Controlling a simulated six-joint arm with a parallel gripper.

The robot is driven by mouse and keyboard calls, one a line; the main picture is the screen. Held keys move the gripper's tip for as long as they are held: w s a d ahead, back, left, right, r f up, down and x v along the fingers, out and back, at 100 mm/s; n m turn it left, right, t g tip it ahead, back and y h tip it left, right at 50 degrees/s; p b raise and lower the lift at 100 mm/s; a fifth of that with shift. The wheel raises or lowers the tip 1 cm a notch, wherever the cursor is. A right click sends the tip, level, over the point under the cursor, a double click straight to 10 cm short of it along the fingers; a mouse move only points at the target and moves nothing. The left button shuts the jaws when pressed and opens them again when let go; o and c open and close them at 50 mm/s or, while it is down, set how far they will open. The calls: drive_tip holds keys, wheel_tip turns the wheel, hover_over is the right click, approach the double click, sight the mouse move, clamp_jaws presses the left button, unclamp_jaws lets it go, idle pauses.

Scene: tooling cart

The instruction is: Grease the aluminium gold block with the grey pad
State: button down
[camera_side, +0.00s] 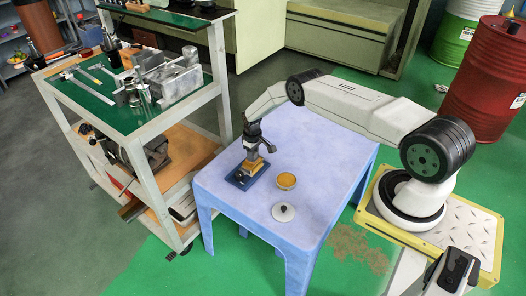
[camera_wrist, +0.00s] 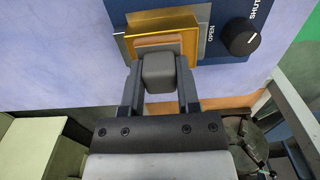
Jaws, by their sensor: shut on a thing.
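The gold block (camera_wrist: 190,45) sits in a vise-like blue fixture (camera_wrist: 222,12) marked OPEN and SHUT. In the side view the fixture (camera_side: 238,181) lies on the blue table, with the block (camera_side: 248,173) partly hidden under my gripper. My gripper (camera_wrist: 160,92) is shut on the grey pad (camera_wrist: 158,72), which is between its fingers. The pad is at the block, and a tan layer (camera_wrist: 163,40) shows at its far end. I cannot tell whether it touches the block. My gripper (camera_side: 252,158) points down in the side view.
A round tub of amber grease (camera_side: 286,180) stands open right of the fixture. A white lid with a dark knob (camera_side: 283,212) lies in front of it. A black knob (camera_wrist: 240,37) rises from the fixture. The table's right part (camera_side: 335,165) is clear. A tool cart (camera_side: 145,125) stands left.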

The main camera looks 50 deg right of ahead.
drive_tip(key=shift+s, duration=0.85)
drive_tip(key=shift+w, duration=1.95)
wheel_tip(320, 180, up, 8)
drive_tip(key=shift+s+a, duration=0.1)
